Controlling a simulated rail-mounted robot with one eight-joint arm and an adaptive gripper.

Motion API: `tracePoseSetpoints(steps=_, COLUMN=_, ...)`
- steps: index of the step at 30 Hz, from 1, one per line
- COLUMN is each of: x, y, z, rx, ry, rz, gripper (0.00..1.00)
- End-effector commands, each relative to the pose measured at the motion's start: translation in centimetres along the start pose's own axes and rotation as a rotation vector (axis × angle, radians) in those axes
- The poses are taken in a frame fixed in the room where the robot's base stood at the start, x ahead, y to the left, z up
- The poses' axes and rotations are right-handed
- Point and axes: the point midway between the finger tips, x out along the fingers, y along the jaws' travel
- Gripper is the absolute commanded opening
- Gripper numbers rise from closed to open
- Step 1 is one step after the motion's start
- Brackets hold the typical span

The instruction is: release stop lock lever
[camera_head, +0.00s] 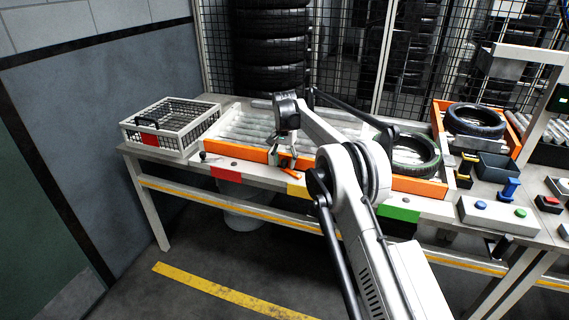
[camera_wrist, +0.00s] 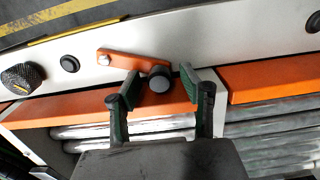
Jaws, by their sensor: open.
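The orange stop lock lever (camera_wrist: 125,60) is on the pale front face of the conveyor in the wrist view. A bolt shows at its left end and a dark round knob (camera_wrist: 159,79) at its right end. My gripper (camera_wrist: 160,82) is open, with one finger on each side of the knob; I cannot tell whether either finger touches it. In the head view, my gripper (camera_head: 283,155) is at the conveyor's front edge. The lever (camera_head: 290,173) shows just below it as a small orange piece, partly hidden by the fingers.
A ribbed black knob (camera_wrist: 23,79) and a black button (camera_wrist: 69,63) sit left of the lever. Orange rails (camera_head: 238,153) edge the rollers. A tyre (camera_head: 414,154) lies on the right, a wire basket (camera_head: 172,128) stands at left, and a button box (camera_head: 497,214) at right.

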Motion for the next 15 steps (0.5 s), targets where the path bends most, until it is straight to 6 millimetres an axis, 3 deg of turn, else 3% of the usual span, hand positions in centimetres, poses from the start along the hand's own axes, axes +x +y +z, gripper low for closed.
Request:
tracePoseSetpoints(steps=10, x=0.40, y=0.00, z=0.00, rx=0.000, ry=0.000, rz=0.000, gripper=0.41)
tracePoseSetpoints(steps=15, x=0.39, y=0.00, z=0.00, rx=0.000, ry=0.000, rz=0.000, gripper=0.19)
